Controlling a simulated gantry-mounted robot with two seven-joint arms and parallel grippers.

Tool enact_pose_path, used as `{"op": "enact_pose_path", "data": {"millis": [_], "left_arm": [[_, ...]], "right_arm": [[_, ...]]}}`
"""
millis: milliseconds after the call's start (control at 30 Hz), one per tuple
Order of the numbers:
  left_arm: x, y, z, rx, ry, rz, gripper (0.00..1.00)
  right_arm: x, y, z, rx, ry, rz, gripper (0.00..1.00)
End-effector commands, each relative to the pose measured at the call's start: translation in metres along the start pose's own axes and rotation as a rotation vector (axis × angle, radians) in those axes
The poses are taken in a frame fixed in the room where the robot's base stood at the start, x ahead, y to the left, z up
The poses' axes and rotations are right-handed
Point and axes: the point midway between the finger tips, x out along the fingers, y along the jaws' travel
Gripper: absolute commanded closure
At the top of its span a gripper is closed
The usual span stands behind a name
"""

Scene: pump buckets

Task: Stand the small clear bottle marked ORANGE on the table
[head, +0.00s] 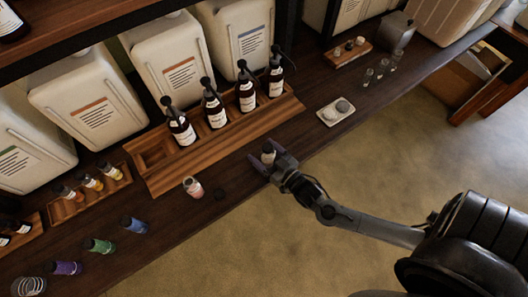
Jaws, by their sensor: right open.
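My right gripper (266,164) is open at the front edge of the dark wooden table (235,180). A small bottle (268,149) with a grey cap and pale body is between or just beyond its fingers. It looks upright, but the fingers partly hide it, and I cannot tell whether it touches them. Its label is too small to read, so I cannot confirm it is the ORANGE bottle. My left gripper is not in view.
Dark pump bottles (215,109) stand in a wooden tray (235,137) behind. A pale dish (336,111) with stones lies to the right. Table between dish and gripper is clear.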

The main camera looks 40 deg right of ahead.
Motion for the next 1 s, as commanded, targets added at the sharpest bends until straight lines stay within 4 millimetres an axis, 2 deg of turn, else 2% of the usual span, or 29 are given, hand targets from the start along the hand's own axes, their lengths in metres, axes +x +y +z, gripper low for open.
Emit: {"op": "enact_pose_path", "data": {"millis": [600, 800, 1000], "left_arm": [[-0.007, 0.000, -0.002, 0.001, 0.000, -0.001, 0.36], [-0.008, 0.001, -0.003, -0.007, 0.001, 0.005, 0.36], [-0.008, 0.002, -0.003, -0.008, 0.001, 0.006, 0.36]], "right_arm": [[-0.099, 0.000, 0.001, 0.000, -0.004, -0.001, 0.21], [-0.115, 0.000, 0.001, -0.001, -0.002, 0.000, 0.21], [-0.118, 0.000, 0.000, -0.001, -0.001, 0.001, 0.21]]}}
